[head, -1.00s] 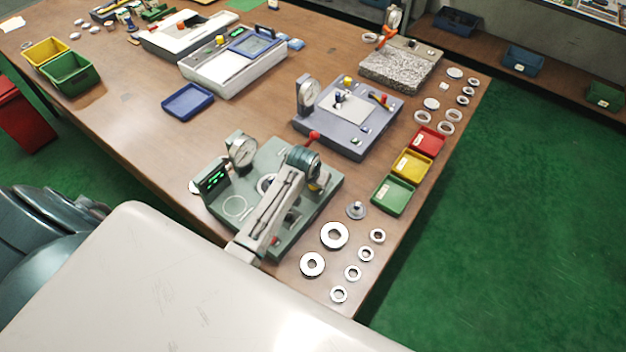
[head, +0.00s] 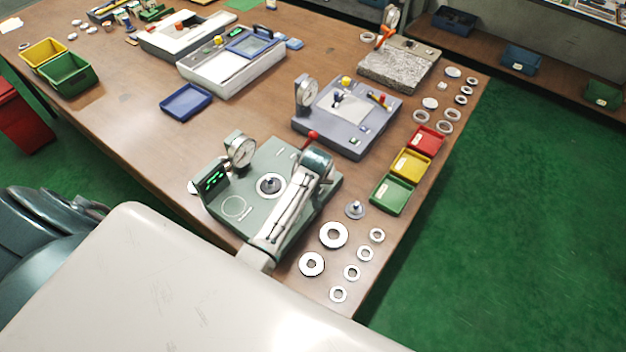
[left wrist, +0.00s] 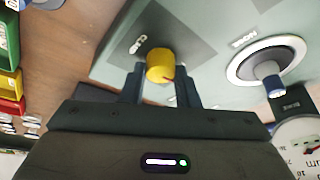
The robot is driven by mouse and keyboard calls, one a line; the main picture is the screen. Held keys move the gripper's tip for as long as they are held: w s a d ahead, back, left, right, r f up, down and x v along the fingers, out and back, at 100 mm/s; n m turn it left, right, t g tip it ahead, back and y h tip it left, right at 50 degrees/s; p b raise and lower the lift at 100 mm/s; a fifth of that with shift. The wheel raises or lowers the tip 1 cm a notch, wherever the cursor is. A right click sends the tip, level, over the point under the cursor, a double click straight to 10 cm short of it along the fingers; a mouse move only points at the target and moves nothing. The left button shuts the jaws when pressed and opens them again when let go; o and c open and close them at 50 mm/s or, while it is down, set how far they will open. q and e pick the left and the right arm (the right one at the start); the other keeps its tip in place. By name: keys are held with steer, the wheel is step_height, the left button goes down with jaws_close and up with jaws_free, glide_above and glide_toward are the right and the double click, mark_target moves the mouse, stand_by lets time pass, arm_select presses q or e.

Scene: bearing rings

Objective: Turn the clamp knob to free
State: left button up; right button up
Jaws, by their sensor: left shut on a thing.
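The clamp knob (left wrist: 160,62) is a yellow cylinder with a small red mark on its face, set in a dark square on the grey-green gauge fixture (head: 285,154). My left gripper (left wrist: 160,82) has its two dark fingers on either side of the knob and is shut on it. In the head view my left arm reaches over the right side of the fixture, and its wrist hides the knob and fingers. A round seat with a central post (head: 269,185) stands clear left of my arm. It also shows in the left wrist view (left wrist: 265,62). My right gripper is out of view.
A dial gauge (head: 241,151) and a green-lit display (head: 214,179) stand at the fixture's left. A red-tipped lever (head: 311,136) is close behind my wrist. Several metal rings, a flanged plug (head: 355,209) and a green tray (head: 392,194) lie to the right.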

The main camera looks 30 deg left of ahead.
arm_select(q)
steer(key=shift+r, duration=0.1)
steer(key=o, duration=1)
steer(key=b+v, duration=0.3)
steer(key=v, duration=0.7)
steer(key=shift+s+d+r, duration=0.1)
steer(key=shift+r, duration=0.25)
